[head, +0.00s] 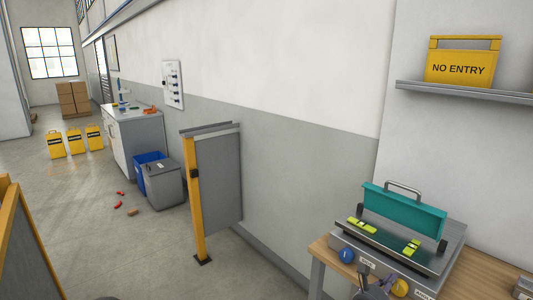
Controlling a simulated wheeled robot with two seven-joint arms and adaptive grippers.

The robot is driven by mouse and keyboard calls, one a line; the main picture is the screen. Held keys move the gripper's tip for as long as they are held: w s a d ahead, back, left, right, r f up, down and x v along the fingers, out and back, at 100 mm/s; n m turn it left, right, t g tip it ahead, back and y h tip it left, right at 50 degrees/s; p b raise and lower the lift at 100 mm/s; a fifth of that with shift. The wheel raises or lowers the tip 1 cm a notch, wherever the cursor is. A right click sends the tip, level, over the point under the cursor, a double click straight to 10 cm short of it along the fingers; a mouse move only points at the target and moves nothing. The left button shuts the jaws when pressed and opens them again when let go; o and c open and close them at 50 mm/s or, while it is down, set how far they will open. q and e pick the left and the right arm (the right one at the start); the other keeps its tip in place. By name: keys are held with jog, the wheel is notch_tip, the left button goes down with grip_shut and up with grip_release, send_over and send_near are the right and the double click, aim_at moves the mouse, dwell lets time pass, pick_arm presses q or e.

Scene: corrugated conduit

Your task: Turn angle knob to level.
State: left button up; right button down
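A grey levelling device (452,250) stands on a wooden bench at the lower right. A teal beam (405,211) with a grey handle is mounted on it. Two yellow-green spirit levels lie on its top: one at the left (361,226), one at the right (411,247). A blue knob (346,255) and a yellow knob (399,287) sit on its front face. Small white labels there are too small to read surely. My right gripper (375,276) is in front of this face, between the knobs and close to the yellow one. Its fingers look apart and empty. My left gripper is out of view.
The wooden bench (318,250) has its left edge beside the device. A shelf (465,90) above holds a yellow "NO ENTRY" sign (460,68). A grey panel with a yellow post (195,200) stands left of the bench. Small red items (118,204) lie on the floor.

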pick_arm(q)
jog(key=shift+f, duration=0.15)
pick_arm(e)
jog(key=shift+s+a+f+g, duration=0.1)
jog(key=shift+f+g, duration=0.2)
jog(key=shift+f, duration=0.05)
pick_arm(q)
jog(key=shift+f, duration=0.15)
pick_arm(e)
jog(key=v, duration=0.5)
jog(key=shift+s+a+r, duration=0.2)
jog(key=shift+a+r, duration=0.05)
jog(key=shift+r, duration=0.15)
